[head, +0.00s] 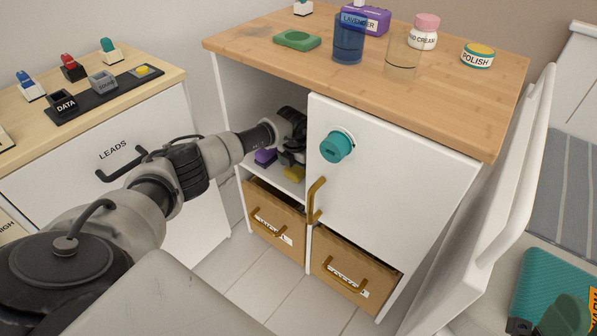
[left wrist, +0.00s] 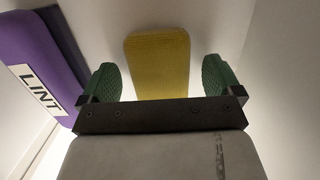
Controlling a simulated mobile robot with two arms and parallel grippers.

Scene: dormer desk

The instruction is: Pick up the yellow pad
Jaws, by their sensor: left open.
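The yellow pad (head: 294,173) lies on the shelf inside the open left bay of the white cabinet. In the left wrist view the yellow pad (left wrist: 158,62) lies ahead, between my left gripper's green fingertips, with space on both sides. My left gripper (head: 291,157) is open and reaches into the bay just above the pad. In the left wrist view my left gripper (left wrist: 160,82) holds nothing. Its near end hides the pad's lower edge. What appears to be part of my right gripper (head: 566,315) shows at the bottom right corner, cut off by the frame.
A purple LINT pad (left wrist: 46,68) lies left of the yellow pad, and a white wall stands close on the right. The cabinet's white door (head: 390,160), with a teal knob (head: 337,147), borders the bay. Two brown drawers (head: 275,212) sit below.

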